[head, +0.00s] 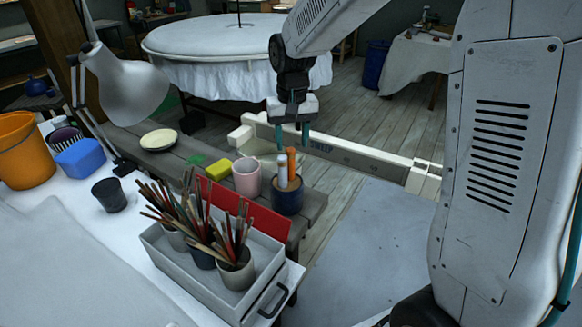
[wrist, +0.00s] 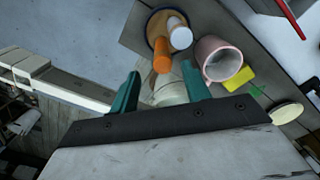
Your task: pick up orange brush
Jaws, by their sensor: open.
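The orange brush (head: 293,168) stands upright in a dark blue cup (head: 287,203), beside a white-topped stick (head: 281,172). In the wrist view, the orange brush (wrist: 162,58) shows its orange end near the fingertips, with the white stick (wrist: 179,34) behind it. My gripper (head: 292,137) has teal fingers spread apart and empty, above the cup. In the wrist view, my gripper (wrist: 160,72) shows both fingertips, with the orange end beyond the gap between them. The brush's lower part is hidden in the cup.
A pink mug (head: 247,177) and a yellow sponge (head: 217,169) stand close left of the cup on the wooden bench (head: 316,204). A grey tray (head: 190,277) with several pots of brushes is in front. A white beam (head: 345,154) runs behind the cup.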

